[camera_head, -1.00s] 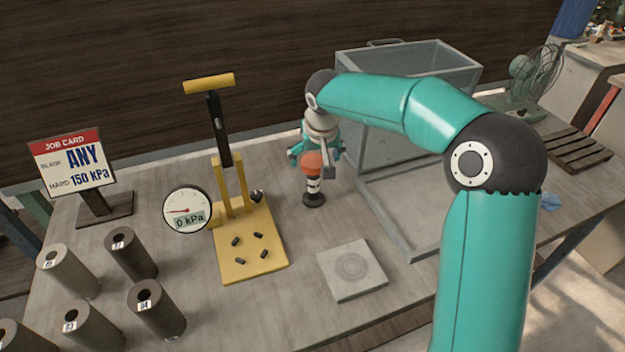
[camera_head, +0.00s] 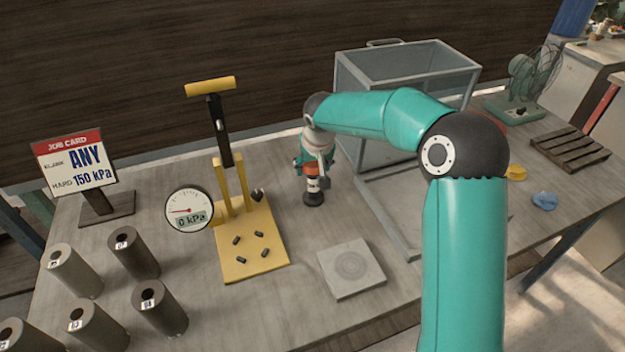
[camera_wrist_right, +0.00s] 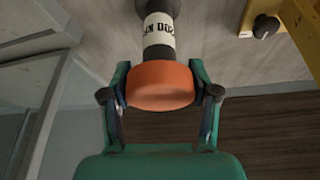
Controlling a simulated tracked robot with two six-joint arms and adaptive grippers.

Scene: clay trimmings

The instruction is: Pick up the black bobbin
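A black piece with a flared foot, white label band and orange top (camera_head: 313,198) stands upright on the table, right of the yellow press. It also shows in the right wrist view (camera_wrist_right: 160,86), its label partly readable. I cannot tell whether it is the black bobbin; nothing else clearly looks like one. My right gripper (camera_head: 312,172) points down over it. In the wrist view my right gripper (camera_wrist_right: 160,75) has a finger on each side of the orange top, with no clear gap at the tips, so it looks shut on it. My left gripper is not in view.
The yellow press (camera_head: 262,262) with a gauge (camera_head: 188,209) stands left. Several dark hollow cylinders (camera_head: 133,253) stand front left, near a job card (camera_head: 75,163). A square slab (camera_head: 351,268) lies in front. A grey-framed clear bin (camera_head: 405,60) stands close on the right.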

